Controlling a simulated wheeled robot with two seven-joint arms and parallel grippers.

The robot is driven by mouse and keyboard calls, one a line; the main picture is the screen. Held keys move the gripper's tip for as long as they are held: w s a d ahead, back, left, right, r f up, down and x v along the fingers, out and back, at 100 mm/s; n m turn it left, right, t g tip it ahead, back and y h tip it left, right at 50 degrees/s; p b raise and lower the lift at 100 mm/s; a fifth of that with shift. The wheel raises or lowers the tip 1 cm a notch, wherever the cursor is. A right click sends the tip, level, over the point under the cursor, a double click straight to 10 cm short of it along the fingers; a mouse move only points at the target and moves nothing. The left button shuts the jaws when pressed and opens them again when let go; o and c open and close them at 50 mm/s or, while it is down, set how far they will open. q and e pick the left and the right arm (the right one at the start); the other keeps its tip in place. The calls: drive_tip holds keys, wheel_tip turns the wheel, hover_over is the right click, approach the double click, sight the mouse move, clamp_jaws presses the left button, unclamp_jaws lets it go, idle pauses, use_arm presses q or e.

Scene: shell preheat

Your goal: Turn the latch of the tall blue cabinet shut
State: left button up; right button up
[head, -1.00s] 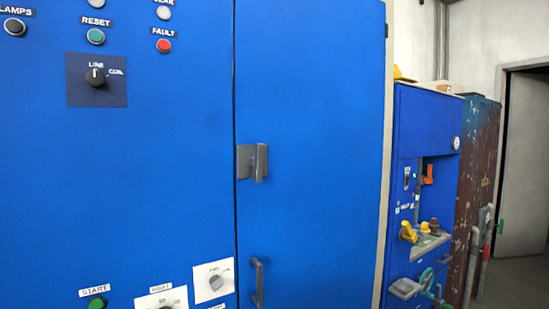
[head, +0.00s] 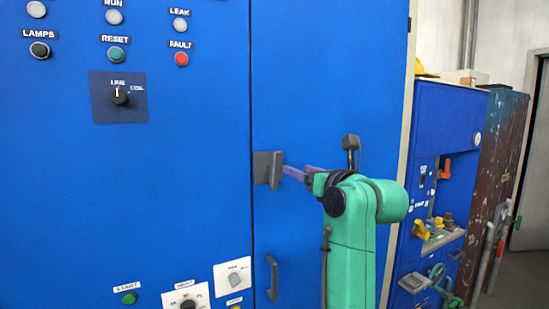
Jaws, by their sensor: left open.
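The tall blue cabinet (head: 190,135) fills the left and middle of the head view. Its grey latch (head: 264,168) sits at the seam beside the narrow right-hand door (head: 325,95), with its raised part upright. The green arm of my left gripper (head: 290,173) rises from below in front of that door. The gripper points left, with its purple fingers at the right side of the latch. The jaws are open, seen edge-on; I cannot tell whether they touch the latch. My right gripper is out of view.
A grey pull handle (head: 272,280) stands out from the door below the latch. Buttons and a rotary switch (head: 119,96) are on the left panel. A lower blue machine (head: 440,110) with yellow and orange parts stands at the right, beside a rusty brown cabinet (head: 503,150).

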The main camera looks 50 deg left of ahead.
sight(277, 160)
use_arm(q)
drive_tip(key=p+x, duration=0.3)
drive_tip(key=x, duration=0.4)
drive_tip(key=p+x, duration=0.3)
drive_tip(key=x, duration=0.3)
drive_tip(key=shift+w+a, duration=0.35)
drive_tip(key=shift+w+a+f, duration=0.15)
drive_tip(key=shift+a, duration=0.15)
drive_tip(key=shift+w+f, duration=0.15)
clamp_jaws()
drive_tip(key=shift+f+n+b, duration=0.25)
drive_tip(key=shift+n+b, duration=0.15)
drive_tip(key=shift+b, duration=0.75)
drive_tip(key=shift+r, duration=0.3)
